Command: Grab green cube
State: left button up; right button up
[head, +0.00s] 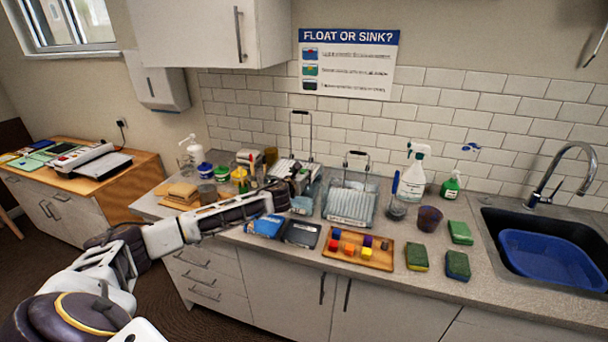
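I cannot make out a green cube in the head view. My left arm reaches in from the left across the counter. My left gripper (297,183) is over the back of the counter, left of and behind the tray, in front of a wire rack. Its fingers are small and blend with the things behind, so their opening is unclear. My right gripper is not in view.
Green sponges (416,257) lie right of the tray, and a green block-like sponge (460,232) lies behind them. A purple cup (429,218), spray bottle (413,180) and clear bin (350,204) stand behind. The sink (493,222) holds a blue basin (548,262).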

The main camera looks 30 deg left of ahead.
pick_arm(q)
jog(key=shift+w+a, duration=0.1)
jog(key=shift+w, duration=0.2)
jog(key=shift+f, duration=0.1)
jog(key=shift+c, duration=0.5)
jog(key=c, duration=0.6)
